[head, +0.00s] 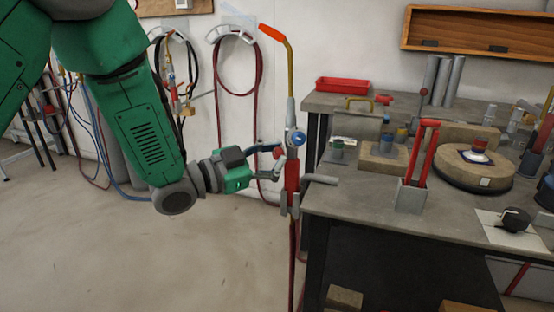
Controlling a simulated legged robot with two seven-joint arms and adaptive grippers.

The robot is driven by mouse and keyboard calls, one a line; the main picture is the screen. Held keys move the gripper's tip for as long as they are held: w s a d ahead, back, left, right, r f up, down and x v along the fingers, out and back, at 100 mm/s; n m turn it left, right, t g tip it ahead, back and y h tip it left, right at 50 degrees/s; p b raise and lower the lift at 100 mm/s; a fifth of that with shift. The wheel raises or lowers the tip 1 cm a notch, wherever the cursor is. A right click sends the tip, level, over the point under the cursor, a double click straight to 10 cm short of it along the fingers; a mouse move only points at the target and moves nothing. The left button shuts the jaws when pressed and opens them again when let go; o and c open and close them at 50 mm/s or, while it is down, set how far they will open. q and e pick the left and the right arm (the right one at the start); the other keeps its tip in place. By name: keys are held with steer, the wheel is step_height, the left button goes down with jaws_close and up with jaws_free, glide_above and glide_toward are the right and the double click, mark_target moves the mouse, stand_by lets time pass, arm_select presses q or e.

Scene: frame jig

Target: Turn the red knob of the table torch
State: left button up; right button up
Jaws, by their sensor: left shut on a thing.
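The table torch (291,180) stands upright in a grey holder (290,208) at the table's left edge. It has a red body, a grey upper part with a blue knob (298,138) on its right, and a brass neck ending in an orange tip. The red knob (279,153) sits on the torch's left side. My left gripper (277,161) comes in from the left at knob height and is shut on the red knob, whose far side is partly hidden by the fingers. My right gripper is not in view.
The grey workbench (345,190) fills the right side. It carries a box with red-handled tools (412,195), a round wooden block (473,172) and a black dial on a plate (515,220). Hoses (236,70) hang on the wall behind. The floor at left is clear.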

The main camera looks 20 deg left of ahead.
arm_select(q)
steer(key=shift+w+r+m, duration=0.2)
steer(key=shift+r+m, duration=0.25)
steer(key=shift+m, duration=0.15)
steer(key=o, duration=1)
steer(key=shift+c, duration=0.2)
steer(key=shift+f, duration=0.25)
steer(key=shift+s, duration=0.1)
steer(key=v, duration=1.1)
steer(key=shift+s+a+f, duration=0.15)
steer(key=shift+s+a, duration=0.1)
steer(key=shift+a, duration=0.1)
